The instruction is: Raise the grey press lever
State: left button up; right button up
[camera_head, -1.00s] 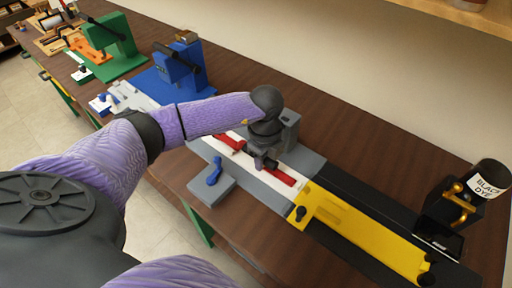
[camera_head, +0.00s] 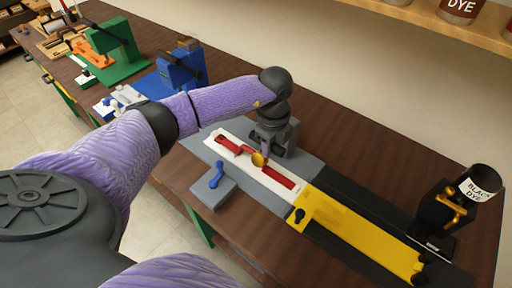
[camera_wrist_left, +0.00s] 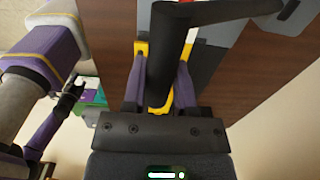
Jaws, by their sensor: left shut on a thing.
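The grey press (camera_head: 285,137) stands at the back of a grey base on the bench, partly hidden by my left arm. My left gripper (camera_head: 262,152) is in front of it, above the white strip, fingers pointing down. In the left wrist view, the dark lever bar (camera_wrist_left: 160,82) runs between the two purple fingers of my left gripper (camera_wrist_left: 163,75), which is shut on it. The lever's arm (camera_wrist_left: 225,12) extends to the upper right there. The right gripper is not in view.
A white strip (camera_head: 230,158) with red pieces (camera_head: 278,178) lies below the gripper. A yellow bar (camera_head: 355,232) and black dye bottle (camera_head: 480,183) are to the right. Blue (camera_head: 180,68) and green (camera_head: 115,45) fixtures stand left.

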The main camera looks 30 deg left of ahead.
pick_arm(q)
jog(key=shift+w+r, duration=1.85)
jog(key=shift+r, duration=0.3)
jog(key=shift+d, duration=0.1)
jog(key=shift+o, duration=0.2)
jog(key=o, duration=0.7)
jog(key=shift+w, duration=0.15)
jog(key=shift+o, duration=0.7)
jog(key=shift+w+d+f, duration=0.1)
jog(key=shift+w+f, duration=0.05)
